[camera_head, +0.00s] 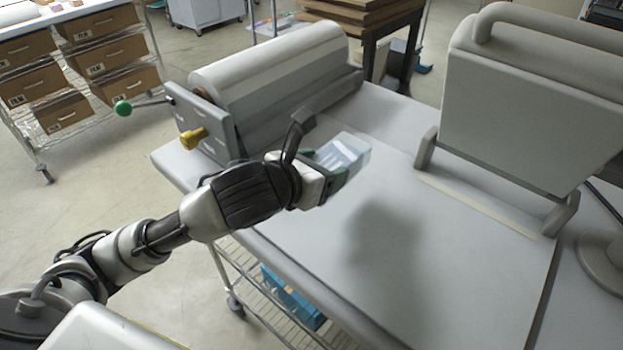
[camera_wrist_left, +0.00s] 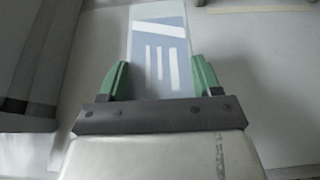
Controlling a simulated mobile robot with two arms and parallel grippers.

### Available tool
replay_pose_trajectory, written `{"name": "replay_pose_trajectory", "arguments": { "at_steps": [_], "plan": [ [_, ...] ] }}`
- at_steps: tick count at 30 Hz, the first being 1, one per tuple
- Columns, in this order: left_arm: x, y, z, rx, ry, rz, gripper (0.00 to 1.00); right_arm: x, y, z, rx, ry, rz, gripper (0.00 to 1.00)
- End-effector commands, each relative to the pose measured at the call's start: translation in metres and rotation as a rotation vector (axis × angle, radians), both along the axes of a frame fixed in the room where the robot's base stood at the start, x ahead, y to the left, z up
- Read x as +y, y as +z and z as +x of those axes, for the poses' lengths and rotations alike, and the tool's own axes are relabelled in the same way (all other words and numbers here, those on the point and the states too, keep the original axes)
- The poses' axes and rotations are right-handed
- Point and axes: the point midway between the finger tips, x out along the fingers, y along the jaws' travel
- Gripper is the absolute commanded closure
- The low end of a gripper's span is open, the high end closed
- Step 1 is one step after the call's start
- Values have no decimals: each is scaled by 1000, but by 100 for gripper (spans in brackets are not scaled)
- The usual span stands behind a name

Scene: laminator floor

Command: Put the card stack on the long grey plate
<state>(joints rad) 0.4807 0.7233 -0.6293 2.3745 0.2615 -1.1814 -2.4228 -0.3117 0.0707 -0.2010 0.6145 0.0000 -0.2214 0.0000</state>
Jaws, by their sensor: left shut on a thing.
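The card stack (camera_head: 343,152) is a flat, pale blue and white block. My left gripper (camera_head: 325,165) is shut on it and holds it over the work table beside the roller machine. In the left wrist view the card stack (camera_wrist_left: 160,50) sits between the two green fingers of the left gripper (camera_wrist_left: 161,80) and sticks out forward. The long grey plate (camera_head: 450,240) appears to be the wide flat grey surface to the right of the gripper, with a dark shadow on it. My right gripper is not in view.
A laminator roller (camera_head: 270,70) with a yellow knob (camera_head: 194,138) and a green-tipped crank (camera_head: 124,108) stands behind the gripper. A tall grey press with a handle (camera_head: 530,95) stands at the right. The surface between them is clear. A shelf of brown boxes (camera_head: 100,25) is at the far left.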

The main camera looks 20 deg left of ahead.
Motion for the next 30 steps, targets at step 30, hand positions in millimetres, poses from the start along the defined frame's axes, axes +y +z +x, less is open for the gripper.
{"name": "replay_pose_trajectory", "arguments": {
  "at_steps": [30],
  "plan": [
    [29,-63,17,-2,-1,0,35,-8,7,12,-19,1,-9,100]
  ]
}}
